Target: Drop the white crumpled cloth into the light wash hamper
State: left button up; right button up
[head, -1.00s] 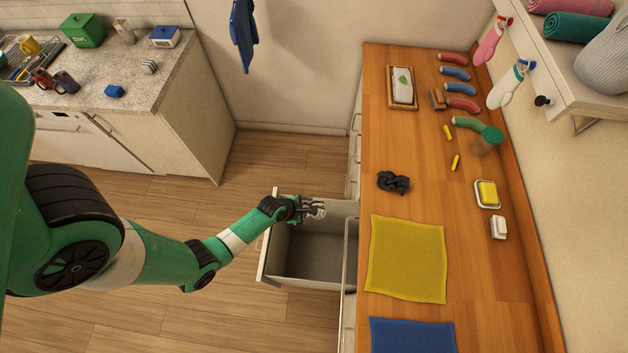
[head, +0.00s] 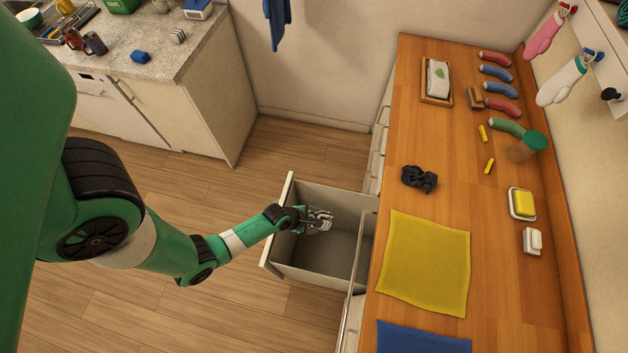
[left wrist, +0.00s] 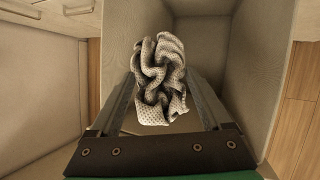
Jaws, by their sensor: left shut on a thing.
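My left gripper (head: 319,221) is shut on the white crumpled cloth (left wrist: 158,75), a greyish-white bundle with a dotted weave. The cloth bulges out beyond the fingertips in the left wrist view. In the head view the gripper is over the open pull-out hamper (head: 330,251), inside its outline. The hamper is a deep bin with plain grey-beige walls, and its visible floor is bare. In the left wrist view the hamper's walls (left wrist: 258,60) surround the cloth. I cannot tell whether the cloth touches them. My right gripper is not in view.
The wooden counter (head: 424,130) beside the hamper holds a black crumpled cloth (head: 419,179), a yellow cloth (head: 426,262) and a blue cloth (head: 422,338). Soap dishes stand near the wall. The floor (head: 130,240) to the left is clear.

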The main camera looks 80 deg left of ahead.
pick_arm(q)
jog(key=shift+f, duration=0.55)
jog(key=shift+r, duration=0.15)
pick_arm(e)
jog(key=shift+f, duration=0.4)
pick_arm(q)
jog(key=o, duration=1.3)
jog(key=shift+c, duration=0.2)
jog(key=p+v, duration=0.4)
jog(key=v, duration=0.7)
jog(key=shift+r, duration=0.3)
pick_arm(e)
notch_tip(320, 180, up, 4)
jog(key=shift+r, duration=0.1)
pick_arm(q)
jog(key=shift+s, duration=0.1)
